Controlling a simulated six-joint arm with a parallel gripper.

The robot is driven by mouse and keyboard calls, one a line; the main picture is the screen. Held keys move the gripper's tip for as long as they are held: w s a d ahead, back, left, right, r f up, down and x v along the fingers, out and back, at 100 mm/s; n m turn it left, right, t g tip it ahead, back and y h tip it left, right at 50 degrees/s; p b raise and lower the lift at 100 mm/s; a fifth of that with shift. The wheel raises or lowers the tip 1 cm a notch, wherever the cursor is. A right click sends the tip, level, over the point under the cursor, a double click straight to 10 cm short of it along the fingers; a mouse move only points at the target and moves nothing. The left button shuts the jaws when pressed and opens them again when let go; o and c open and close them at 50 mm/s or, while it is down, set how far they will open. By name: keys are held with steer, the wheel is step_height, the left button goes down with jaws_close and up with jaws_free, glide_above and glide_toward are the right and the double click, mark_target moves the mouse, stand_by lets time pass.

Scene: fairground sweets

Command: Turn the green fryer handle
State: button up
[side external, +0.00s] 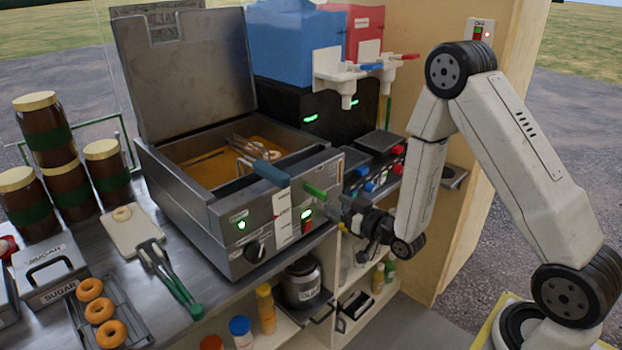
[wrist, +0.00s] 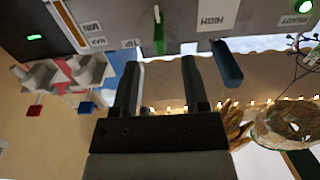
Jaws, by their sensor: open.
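The green handle (side external: 314,190) sticks out from the right part of the front of the steel fryer (side external: 225,212). In the wrist view the green handle (wrist: 159,32) points down from the fryer panel, between the MIN/MAX labels and another label. My gripper (side external: 347,208) is in front of the fryer, just right of the handle. In the wrist view my open gripper (wrist: 160,62) has one finger on each side of the handle's line. The handle lies beyond the fingertips, with nothing held. A dark blue handle (wrist: 228,64) hangs close to the right finger.
The blue basket handle (side external: 270,173) juts over the fryer's front edge. A black knob (side external: 255,252) and lit green buttons are on the panel. Taps (side external: 345,75) stand behind. Shelves with bottles lie below.

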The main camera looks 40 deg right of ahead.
mark_target(314, 191)
steer(key=shift+w, duration=0.15)
steer(key=shift+w, duration=3.75)
jaws_close()
